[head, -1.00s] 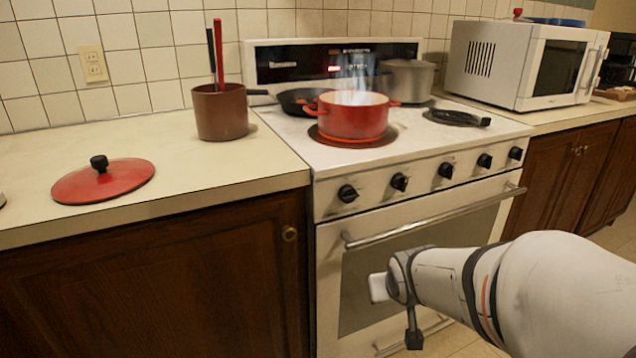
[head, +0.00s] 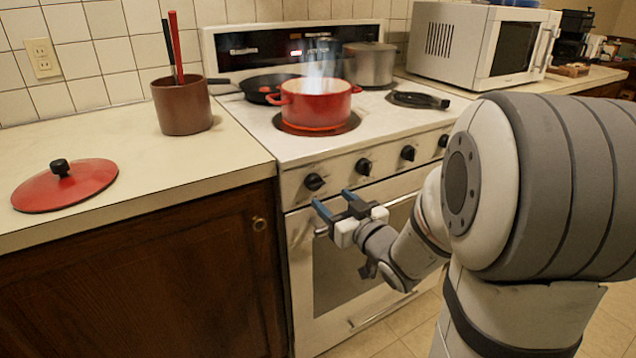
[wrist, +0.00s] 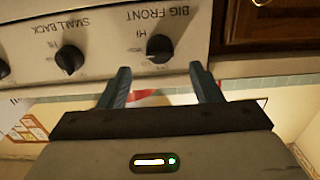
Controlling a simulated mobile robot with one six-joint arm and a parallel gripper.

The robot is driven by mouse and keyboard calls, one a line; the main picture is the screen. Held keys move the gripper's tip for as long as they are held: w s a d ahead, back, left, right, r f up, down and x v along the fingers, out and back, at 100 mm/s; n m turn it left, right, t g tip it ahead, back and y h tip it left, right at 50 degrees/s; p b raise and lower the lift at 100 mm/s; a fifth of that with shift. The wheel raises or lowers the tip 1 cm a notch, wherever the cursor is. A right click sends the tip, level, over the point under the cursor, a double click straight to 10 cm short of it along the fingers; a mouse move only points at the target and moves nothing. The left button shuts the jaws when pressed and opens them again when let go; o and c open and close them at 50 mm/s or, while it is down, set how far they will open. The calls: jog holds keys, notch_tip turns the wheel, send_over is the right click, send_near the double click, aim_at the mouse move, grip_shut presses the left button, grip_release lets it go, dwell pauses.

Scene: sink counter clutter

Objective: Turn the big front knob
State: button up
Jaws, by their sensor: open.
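The big front knob (head: 314,182) is the leftmost black knob on the white stove's front panel. In the wrist view the knob (wrist: 160,48) appears under an upside-down "BIG FRONT" label, with "HI" beside it. My gripper (head: 333,200) is open and empty in front of the panel, just below and slightly right of that knob in the head view. In the wrist view the knob sits just beyond and between the fingertips (wrist: 160,69). I see no contact with it.
The "SMALL BACK" knob (wrist: 69,59) is the neighbour. The oven door handle (head: 400,199) runs below the knobs. A steaming red pot (head: 315,104) stands on the front left burner. A red lid (head: 90,184) lies on the left counter.

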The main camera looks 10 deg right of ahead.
aim_at(318, 187)
jog(key=x, duration=0.5)
jog(key=shift+w+a+f, duration=0.1)
jog(key=shift+w+a, duration=0.05)
jog(key=shift+w, duration=0.1)
jog(key=shift+w+a, duration=0.15)
jog(key=shift+w, duration=0.3)
